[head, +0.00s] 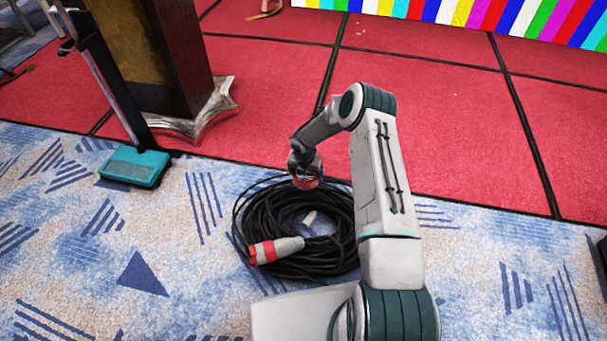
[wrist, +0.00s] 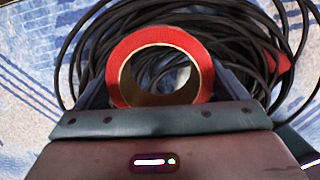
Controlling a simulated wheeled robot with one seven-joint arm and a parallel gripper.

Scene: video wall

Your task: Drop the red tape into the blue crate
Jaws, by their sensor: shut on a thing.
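The red tape (wrist: 160,36) is a roll with a pale inner rim, between the two fingers of my gripper (wrist: 161,90) in the wrist view. My gripper is shut on it. In the head view, my gripper (head: 306,174) holds the red tape (head: 309,184) over the back part of a black cable coil; the height above it is hard to judge. I see no clear blue crate in either view. A teal box (head: 135,167) sits on the carpet at the left, by the foot of a pole; I cannot tell whether it is a crate.
The black cable coil (head: 245,218) lies on the patterned carpet, with a red and white plug (head: 277,249) on its front left. A dark pillar (head: 165,55) with a metallic base stands at the upper left. The red floor (head: 440,130) at the back right is clear.

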